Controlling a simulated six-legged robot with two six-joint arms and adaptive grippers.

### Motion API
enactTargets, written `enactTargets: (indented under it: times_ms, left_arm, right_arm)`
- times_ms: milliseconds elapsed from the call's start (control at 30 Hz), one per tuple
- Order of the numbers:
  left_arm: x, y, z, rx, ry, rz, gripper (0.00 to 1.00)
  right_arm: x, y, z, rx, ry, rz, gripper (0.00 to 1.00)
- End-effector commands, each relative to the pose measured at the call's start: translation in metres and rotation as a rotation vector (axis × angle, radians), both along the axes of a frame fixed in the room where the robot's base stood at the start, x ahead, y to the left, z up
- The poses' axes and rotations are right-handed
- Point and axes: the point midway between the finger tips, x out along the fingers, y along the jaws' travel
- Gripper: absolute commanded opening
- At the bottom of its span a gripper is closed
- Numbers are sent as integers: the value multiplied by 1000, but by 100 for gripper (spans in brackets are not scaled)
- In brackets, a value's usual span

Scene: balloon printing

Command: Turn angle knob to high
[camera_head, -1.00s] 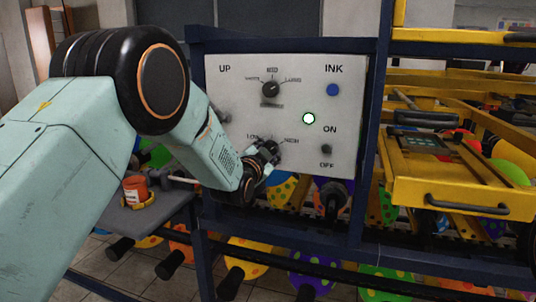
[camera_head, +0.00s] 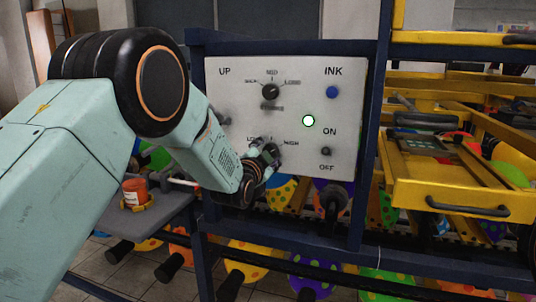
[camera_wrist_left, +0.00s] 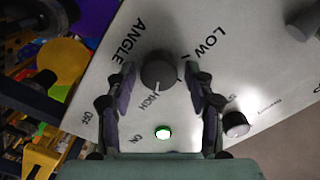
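The angle knob (camera_wrist_left: 158,70) is dark and round, on the white control panel (camera_head: 300,75). In the left wrist view it sits between the fingers of my left gripper (camera_wrist_left: 160,84). The fingers are spread, with a gap on either side of the knob. The knob's white pointer mark faces the HIGH label (camera_wrist_left: 150,100); the LOW label (camera_wrist_left: 206,42) is to the right. In the head view my left gripper (camera_head: 270,152) is at the panel's lower left and hides most of the knob. My right gripper is in neither view.
Above is a black speed knob (camera_head: 270,92), with a blue ink button (camera_head: 333,92), a lit round light (camera_head: 308,121) and an on/off switch (camera_head: 326,151) to the right. A grey shelf with an orange jar (camera_head: 135,190) is left. A yellow printing frame (camera_head: 450,180) stands right.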

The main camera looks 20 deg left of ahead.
Motion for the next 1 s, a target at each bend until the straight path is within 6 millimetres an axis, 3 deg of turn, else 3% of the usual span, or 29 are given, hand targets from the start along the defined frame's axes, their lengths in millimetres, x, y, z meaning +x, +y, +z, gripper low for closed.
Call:
enactTargets:
  times_ms: [467,1000]
  left_arm:
    - [-6,1,-2,-2,4,0,62]
    - [-84,3,-1,-1,3,1,62]
  right_arm:
    - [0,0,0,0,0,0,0]
    - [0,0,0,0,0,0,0]
